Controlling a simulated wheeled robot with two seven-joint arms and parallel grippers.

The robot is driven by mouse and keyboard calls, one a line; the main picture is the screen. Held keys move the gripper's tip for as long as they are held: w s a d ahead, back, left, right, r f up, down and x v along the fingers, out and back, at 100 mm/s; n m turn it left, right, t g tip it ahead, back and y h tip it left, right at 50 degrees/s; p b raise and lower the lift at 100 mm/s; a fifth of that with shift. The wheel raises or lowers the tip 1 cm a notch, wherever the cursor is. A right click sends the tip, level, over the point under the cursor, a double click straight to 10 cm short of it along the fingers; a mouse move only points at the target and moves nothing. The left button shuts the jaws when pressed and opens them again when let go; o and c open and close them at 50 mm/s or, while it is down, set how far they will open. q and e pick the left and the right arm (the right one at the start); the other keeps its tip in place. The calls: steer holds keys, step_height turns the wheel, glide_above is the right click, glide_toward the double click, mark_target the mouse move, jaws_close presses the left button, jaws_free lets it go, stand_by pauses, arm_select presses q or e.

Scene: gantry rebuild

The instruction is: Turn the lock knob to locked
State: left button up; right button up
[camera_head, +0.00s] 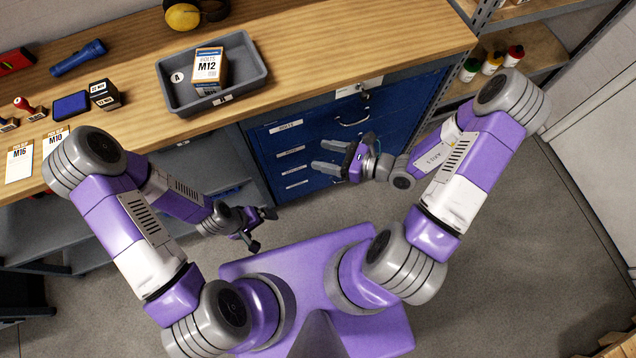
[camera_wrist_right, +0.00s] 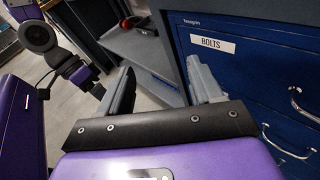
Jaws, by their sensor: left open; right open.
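The knob does not show in the right wrist view. My right gripper (camera_head: 328,157) is open and empty in front of the drawers, below and left of the knob and apart from it. My left gripper (camera_head: 262,230) is open and empty above the floor.
Drawer handles (camera_head: 352,122) stick out from the cabinet front. The wooden bench top (camera_head: 330,50) overhangs it and bears a grey tray (camera_head: 254,85) with an M12 box (camera_head: 208,68). A shelf unit (camera_head: 545,55) stands at the right. The floor (camera_head: 500,250) at the right is clear.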

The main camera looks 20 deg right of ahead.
steer(key=s+a+f+n+g+p, duration=0.2)
steer(key=s+a+n+g, duration=0.4)
steer(key=s+n+g, duration=0.3)
steer(key=shift+s+f+g+h, duration=0.45)
steer(key=shift+s+f, duration=0.3)
steer(key=shift+s, duration=0.5)
steer(key=s+d+f+n+g+h, duration=0.1)
steer(key=s+f+n+g+h, duration=0.2)
steer(key=s+f+n, duration=0.15)
steer(key=w+f+n+t+h, duration=0.4)
steer(key=w+n, duration=0.3)
steer(key=n, duration=0.3)
steer(key=shift+d+n, duration=0.35)
steer(key=shift+d, duration=0.05)
